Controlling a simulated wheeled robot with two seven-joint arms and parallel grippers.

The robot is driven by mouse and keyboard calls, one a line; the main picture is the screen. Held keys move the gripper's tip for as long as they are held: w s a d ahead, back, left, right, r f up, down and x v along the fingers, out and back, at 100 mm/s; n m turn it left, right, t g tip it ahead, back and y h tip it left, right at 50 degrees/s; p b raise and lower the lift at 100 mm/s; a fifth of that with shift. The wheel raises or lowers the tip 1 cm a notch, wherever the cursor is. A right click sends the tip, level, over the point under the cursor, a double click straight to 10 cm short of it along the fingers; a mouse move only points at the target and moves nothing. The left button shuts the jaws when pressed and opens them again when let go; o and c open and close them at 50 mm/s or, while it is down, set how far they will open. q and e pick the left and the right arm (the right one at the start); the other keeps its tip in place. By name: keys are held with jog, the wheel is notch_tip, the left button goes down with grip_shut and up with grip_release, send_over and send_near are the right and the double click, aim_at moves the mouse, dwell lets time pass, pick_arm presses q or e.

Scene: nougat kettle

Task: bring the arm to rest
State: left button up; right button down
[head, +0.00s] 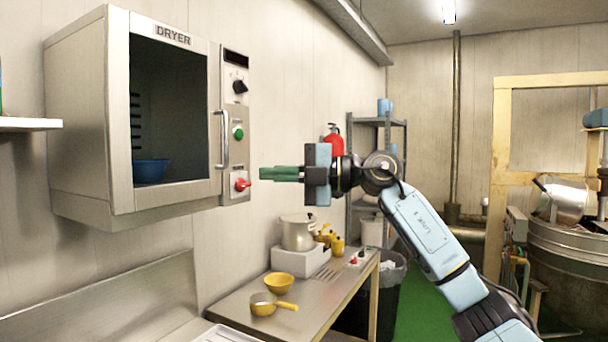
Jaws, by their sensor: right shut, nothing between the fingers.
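My right gripper (262,173) is in the middle of the head view, with its green fingers shut and pointing left. Nothing is between the fingers. Its tips are just right of the dryer's control panel (234,130) in the picture, near the red switch (242,184); I cannot tell whether they touch it. My right arm comes in from the lower right. The dryer (85,120) is on the left wall, and a blue bowl (151,170) shows inside it. My left gripper is not in view.
Below is a metal table (235,318) with a yellow bowl (279,283), a yellow saucepan (264,304) and a pot (297,232). A grey shelf (379,122) and a red extinguisher (334,140) stand behind. A large kettle (570,265) is at the right. Green floor (423,315) is clear between.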

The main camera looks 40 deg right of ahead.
jog(key=shift+s+a, duration=0.3)
jog(key=shift+a, duration=0.25)
jog(key=shift+f, duration=0.1)
